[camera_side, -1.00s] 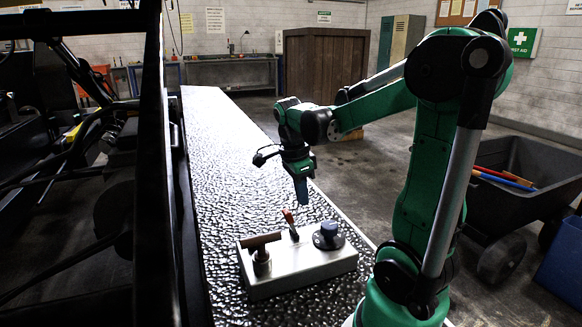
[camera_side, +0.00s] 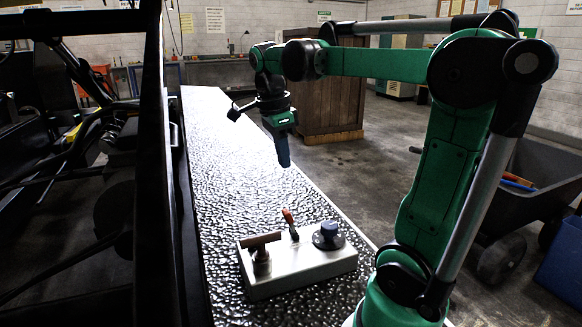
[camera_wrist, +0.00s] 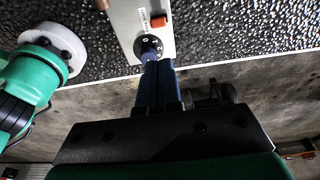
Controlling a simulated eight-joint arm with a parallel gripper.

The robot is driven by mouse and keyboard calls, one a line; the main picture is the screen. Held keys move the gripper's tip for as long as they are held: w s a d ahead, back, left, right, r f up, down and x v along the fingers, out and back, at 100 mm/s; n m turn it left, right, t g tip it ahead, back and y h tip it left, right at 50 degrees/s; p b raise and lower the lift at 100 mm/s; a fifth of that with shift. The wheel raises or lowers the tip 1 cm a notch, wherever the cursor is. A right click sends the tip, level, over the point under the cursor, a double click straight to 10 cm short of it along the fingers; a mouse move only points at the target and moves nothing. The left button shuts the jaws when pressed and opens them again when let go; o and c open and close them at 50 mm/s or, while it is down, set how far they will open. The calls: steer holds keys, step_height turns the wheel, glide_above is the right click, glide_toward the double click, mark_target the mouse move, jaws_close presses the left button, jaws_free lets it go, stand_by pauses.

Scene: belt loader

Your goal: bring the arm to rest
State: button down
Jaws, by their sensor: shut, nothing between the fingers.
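My gripper (camera_side: 284,158) is shut and empty. It hangs in the air above the metal belt surface (camera_side: 225,135), pointing down, beyond the control box and apart from it. The grey control box (camera_side: 305,268) carries a brown T-shaped handle (camera_side: 261,248), an orange-tipped lever (camera_side: 288,217) and a dark blue knob (camera_side: 328,234). In the wrist view, the blue fingers of my gripper (camera_wrist: 153,68) lie side by side. Their tips overlap the knob in the picture and partly cover it. The box (camera_wrist: 127,15) and the orange lever tip (camera_wrist: 159,21) show beyond them.
A dark cart (camera_side: 530,195) with colored rods stands at the right, with a blue bin (camera_side: 562,262) near it. A wooden crate (camera_side: 328,95) stands behind the arm. A black frame (camera_side: 150,160) borders the left. The belt's far stretch is clear.

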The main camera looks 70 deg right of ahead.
steer(key=w+a+f+n+t, duration=0.1)
steer(key=a+f+n+t, duration=0.2)
steer(key=a+n, duration=0.5)
steer(key=w+a+f+n+t+y, duration=0.1)
steer(key=a+f+n+t, duration=0.3)
steer(key=n, duration=1.5)
steer(key=a+t, duration=0.1)
steer(key=a, duration=0.2)
steer(key=shift+w+a, duration=0.25)
steer(key=shift+a, duration=0.15)
